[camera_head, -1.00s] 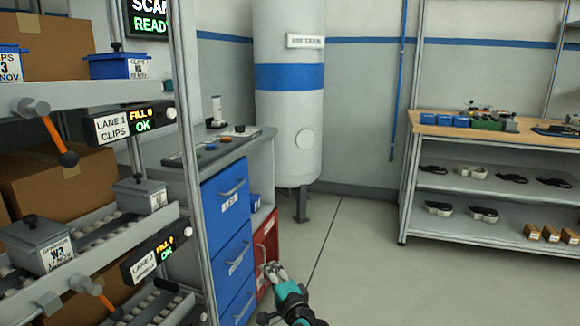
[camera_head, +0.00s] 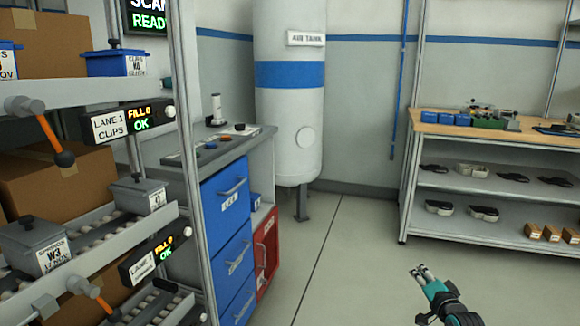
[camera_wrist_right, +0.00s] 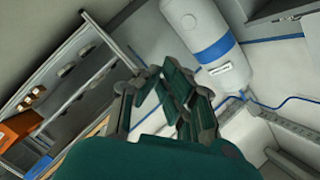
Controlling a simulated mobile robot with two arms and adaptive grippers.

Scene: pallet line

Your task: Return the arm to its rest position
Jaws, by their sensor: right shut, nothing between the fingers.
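My right gripper (camera_head: 422,272) shows at the lower right of the head view, teal with grey fingers, over the bare floor. Its fingers are shut and hold nothing. In the right wrist view the gripper (camera_wrist_right: 170,95) points toward the wall, with the shelf bench and the tank beyond it. My left gripper is in neither view.
A rack (camera_head: 95,230) with lanes, bins and cartons stands at the left. Beside it are a blue drawer cabinet (camera_head: 228,240) and a red cabinet (camera_head: 267,245). The white air tank (camera_head: 290,125) stands behind. A bench (camera_head: 478,134) stands at the right. The middle floor is clear.

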